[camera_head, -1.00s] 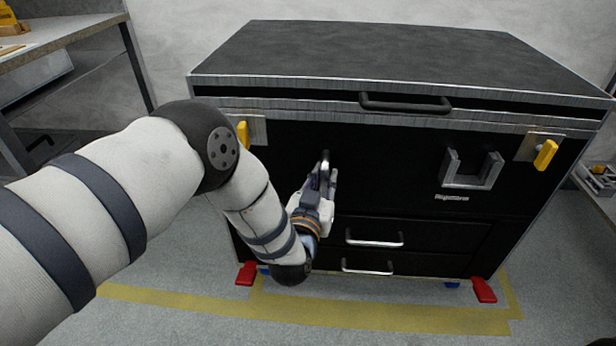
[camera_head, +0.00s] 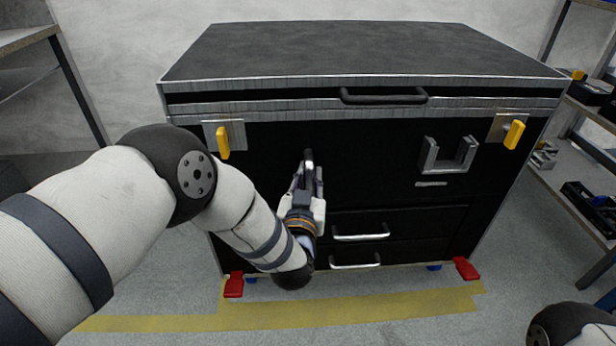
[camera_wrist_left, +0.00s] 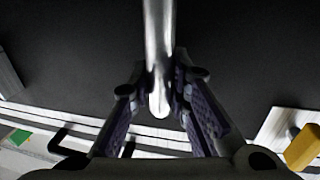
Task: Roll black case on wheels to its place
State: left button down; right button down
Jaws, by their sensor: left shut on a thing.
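The black case (camera_head: 370,50) stands upright against the pale wall, with metal edging, two drawers low on its front and a dark handle near the top. Red pedals (camera_head: 466,268) and small blue wheel parts (camera_head: 434,267) show at its base. My left gripper (camera_head: 308,180) is at the left part of the front, shut on a metal bar handle (camera_head: 308,157). In the left wrist view the bar (camera_wrist_left: 158,45) runs between the two fingers (camera_wrist_left: 160,95). My right gripper is out of view.
Yellow floor tape (camera_head: 350,310) runs along the floor in front of the case. A shelf unit (camera_head: 575,185) with dark items stands close on the right. A table (camera_head: 25,40) stands at the left. Grey floor is open in front.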

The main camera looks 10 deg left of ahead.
pick_arm(q)
jog(key=shift+d+f, duration=0.1)
jog(key=c, duration=1.5)
grip_release()
jog(key=s, duration=1.2)
jog(key=shift+d, duration=0.2)
